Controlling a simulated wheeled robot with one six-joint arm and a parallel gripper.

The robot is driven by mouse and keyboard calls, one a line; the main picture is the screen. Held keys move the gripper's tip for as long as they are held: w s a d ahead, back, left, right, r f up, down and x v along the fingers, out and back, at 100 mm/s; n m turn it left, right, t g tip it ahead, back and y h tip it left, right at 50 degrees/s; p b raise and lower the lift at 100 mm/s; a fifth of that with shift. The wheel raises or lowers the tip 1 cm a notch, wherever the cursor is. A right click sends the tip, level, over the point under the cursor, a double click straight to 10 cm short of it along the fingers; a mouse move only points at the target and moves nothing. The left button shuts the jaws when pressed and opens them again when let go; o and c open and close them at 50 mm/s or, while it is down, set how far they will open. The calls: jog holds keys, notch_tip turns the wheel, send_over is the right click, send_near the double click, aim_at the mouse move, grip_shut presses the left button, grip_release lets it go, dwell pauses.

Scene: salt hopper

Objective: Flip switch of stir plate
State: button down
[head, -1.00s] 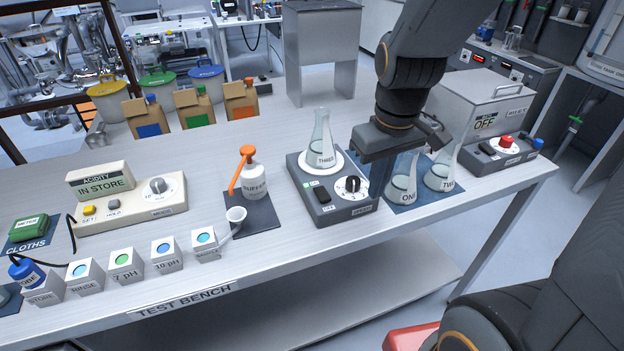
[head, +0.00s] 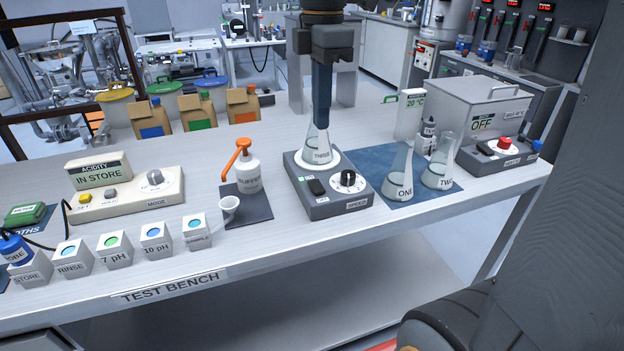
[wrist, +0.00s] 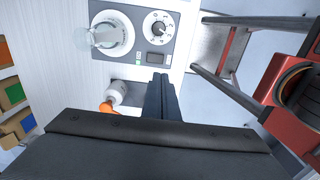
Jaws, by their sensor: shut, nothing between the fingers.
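The grey stir plate (head: 334,207) stands on the bench, with flask THREE (head: 317,152) upright on its round white top. Its front face has a black switch (head: 316,187) and a round speed knob (head: 348,180). In the wrist view, the plate (wrist: 178,45) is at the top, with the switch (wrist: 155,58) below the knob (wrist: 157,27). A small green patch (wrist: 137,58) shows left of the switch. My gripper (head: 321,122) is shut and empty, pointing down. Its tips overlap the flask's neck in the head view. In the wrist view, the fingers (wrist: 160,78) lie below the switch, apart from the flask.
The buffer bottle (head: 247,176) with an orange pump stands left of the plate. Flasks ONE (head: 398,182) and TWO (head: 438,170) stand on a blue mat to the right. A bath with a red knob (head: 505,143) is farther right. The bench front edge is close.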

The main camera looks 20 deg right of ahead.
aim_at(317, 185)
notch_tip(317, 185, down, 14)
jog(key=shift+p, duration=0.8)
jog(key=shift+s+f, duration=0.1)
jog(key=shift+f, duration=0.15)
dwell(0.3)
jog(key=shift+w+r+p, duration=0.15)
jog(key=shift+w+p, duration=0.4)
jog(key=shift+w, duration=0.25)
